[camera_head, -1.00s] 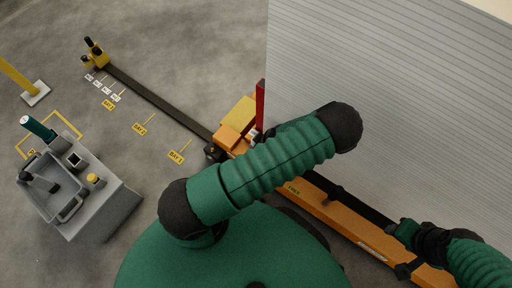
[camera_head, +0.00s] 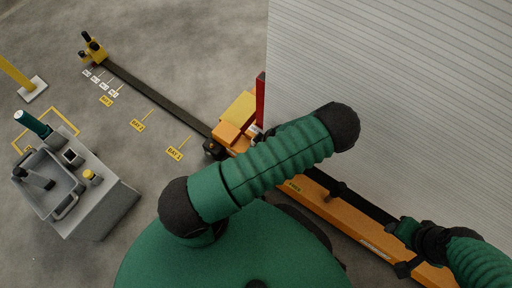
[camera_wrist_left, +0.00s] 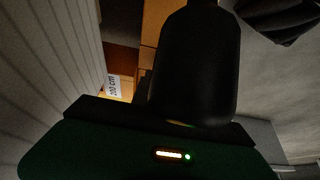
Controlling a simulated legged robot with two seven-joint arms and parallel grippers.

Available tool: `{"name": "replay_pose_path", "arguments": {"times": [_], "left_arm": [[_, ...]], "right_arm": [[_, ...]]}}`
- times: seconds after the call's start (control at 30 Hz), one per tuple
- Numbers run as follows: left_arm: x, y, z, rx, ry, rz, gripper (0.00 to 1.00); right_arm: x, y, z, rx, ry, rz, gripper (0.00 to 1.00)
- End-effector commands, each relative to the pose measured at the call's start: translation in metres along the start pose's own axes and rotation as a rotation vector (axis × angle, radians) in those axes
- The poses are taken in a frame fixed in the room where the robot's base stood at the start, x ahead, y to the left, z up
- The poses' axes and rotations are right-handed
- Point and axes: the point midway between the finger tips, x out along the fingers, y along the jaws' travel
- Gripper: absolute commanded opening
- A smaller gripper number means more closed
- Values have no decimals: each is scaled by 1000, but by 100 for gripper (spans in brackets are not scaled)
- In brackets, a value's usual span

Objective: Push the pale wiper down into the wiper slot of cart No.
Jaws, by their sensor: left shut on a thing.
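I cannot make out the pale wiper in either view. A grey cart (camera_head: 100,205) stands at the left in the head view; its number is not readable. My left gripper (camera_head: 258,134) is mostly hidden behind my arm, beside the orange carriage (camera_head: 227,133). In the left wrist view a black rounded body (camera_wrist_left: 195,65) fills the middle.
A dark rail (camera_head: 155,97) runs from the carriage to a yellow end stop (camera_head: 94,48). A red post (camera_head: 260,100) stands against the pale ribbed wall (camera_head: 400,90). The orange beam (camera_head: 345,228) runs along its foot. A yellow post (camera_head: 16,74) stands far left.

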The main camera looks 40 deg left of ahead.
Motion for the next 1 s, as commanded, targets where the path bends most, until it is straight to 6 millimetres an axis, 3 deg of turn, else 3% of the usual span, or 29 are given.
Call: {"name": "replay_pose_path", "arguments": {"times": [0.43, 0.47, 0.63, 1.0], "left_arm": [[18, 0, 8, 0, 0, 0, 0], [16, 0, 7, 0, 0, 0, 24], [16, 0, 7, 0, 0, 0, 45], [8, 1, 2, 0, -1, 0, 45]], "right_arm": [[13, 0, 3, 0, 0, 0, 50], [11, 0, 3, 0, 0, 0, 50], [11, 0, 3, 0, 0, 0, 50], [2, 0, 1, 0, 0, 0, 50]]}}
